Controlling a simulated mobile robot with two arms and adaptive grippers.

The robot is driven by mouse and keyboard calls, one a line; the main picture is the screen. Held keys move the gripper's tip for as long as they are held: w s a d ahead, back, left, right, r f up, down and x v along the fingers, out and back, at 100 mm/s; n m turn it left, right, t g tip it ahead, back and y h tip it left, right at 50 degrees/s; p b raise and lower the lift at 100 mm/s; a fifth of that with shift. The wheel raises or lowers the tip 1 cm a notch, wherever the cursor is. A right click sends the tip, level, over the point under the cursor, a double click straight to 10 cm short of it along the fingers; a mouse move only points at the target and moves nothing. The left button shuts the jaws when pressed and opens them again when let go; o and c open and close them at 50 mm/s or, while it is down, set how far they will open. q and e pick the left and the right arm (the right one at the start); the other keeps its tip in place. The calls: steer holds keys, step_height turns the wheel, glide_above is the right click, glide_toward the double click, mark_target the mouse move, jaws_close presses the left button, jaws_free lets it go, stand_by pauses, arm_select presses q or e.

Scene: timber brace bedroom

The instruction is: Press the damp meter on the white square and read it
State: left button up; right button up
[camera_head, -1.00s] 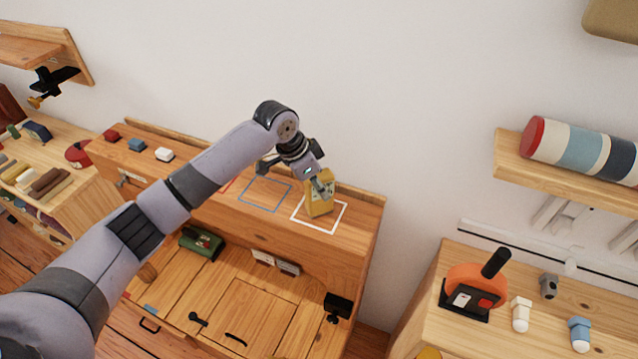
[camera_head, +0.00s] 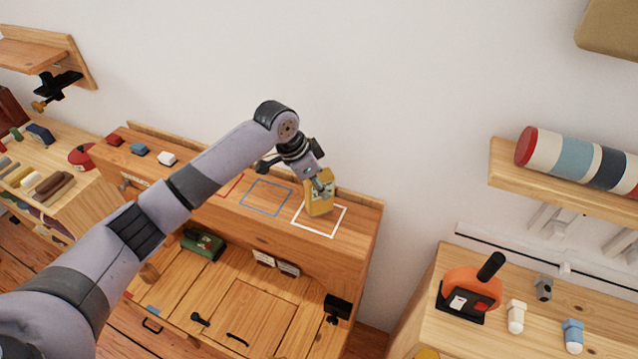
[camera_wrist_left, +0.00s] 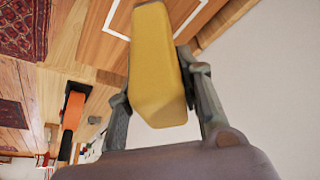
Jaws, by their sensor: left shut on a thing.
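My left gripper (camera_head: 322,188) is shut on the yellow damp meter (camera_head: 319,204), which is upright at the white square (camera_head: 325,231) on the wooden cabinet top. The meter covers part of the square's left and back area. I cannot tell whether its lower end touches the wood. In the left wrist view the yellow meter (camera_wrist_left: 157,70) sits between the two fingers, and part of the white outline (camera_wrist_left: 112,20) shows beyond it. The meter's reading is too small to make out. My right gripper is in neither view.
A blue square (camera_head: 265,197) is outlined left of the white one, with a partly hidden red one beyond. Small red, blue and white blocks (camera_head: 167,159) stand further left. An orange tool (camera_head: 470,289) stands on the right-hand bench. A striped roll (camera_head: 580,160) lies on the shelf above.

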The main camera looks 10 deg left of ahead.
mark_target(319, 175)
arm_select(q)
steer(key=shift+r+p, duration=1.3)
steer(key=shift+r, duration=0.25)
steer(key=shift+r+p, duration=0.55)
steer(key=shift+r, duration=0.4)
